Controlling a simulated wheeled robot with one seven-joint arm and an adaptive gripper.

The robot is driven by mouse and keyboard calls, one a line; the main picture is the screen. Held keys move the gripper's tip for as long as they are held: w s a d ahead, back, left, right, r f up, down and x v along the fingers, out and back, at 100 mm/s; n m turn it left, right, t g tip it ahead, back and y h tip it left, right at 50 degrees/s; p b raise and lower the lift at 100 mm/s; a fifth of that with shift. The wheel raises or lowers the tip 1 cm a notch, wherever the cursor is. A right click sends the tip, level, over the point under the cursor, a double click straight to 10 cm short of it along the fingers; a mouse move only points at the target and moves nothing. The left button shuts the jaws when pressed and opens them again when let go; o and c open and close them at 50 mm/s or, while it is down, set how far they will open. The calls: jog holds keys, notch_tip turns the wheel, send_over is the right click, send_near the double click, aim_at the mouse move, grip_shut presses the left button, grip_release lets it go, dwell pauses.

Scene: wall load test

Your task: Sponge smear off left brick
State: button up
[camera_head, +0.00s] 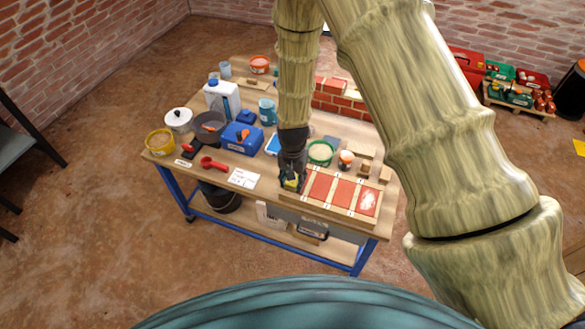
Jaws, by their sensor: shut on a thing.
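My gripper (291,173) points down at the left end of a wooden tray (325,211) on the workbench. It is shut on a small yellow and green thing, which looks like the sponge (290,184). Red bricks lie in a row in the tray: one just right of the gripper (320,187), a middle one (343,194), and a right one (368,202) with a whitish smear. The gripper and sponge cover the tray's left end, so any brick or smear there is hidden. I cannot tell whether the sponge touches a surface.
The workbench (222,171) also bears a blue box (242,139), a white jug (222,98), a dark bucket (209,128), a yellow tub (160,142), a red scoop (212,164) and a green-rimmed bowl (320,153). A small brick wall (340,98) stands at the back.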

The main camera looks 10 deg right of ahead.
jog(key=shift+s+r+p, duration=0.1)
jog(key=shift+r+p, duration=1.6)
jog(key=shift+r, duration=1)
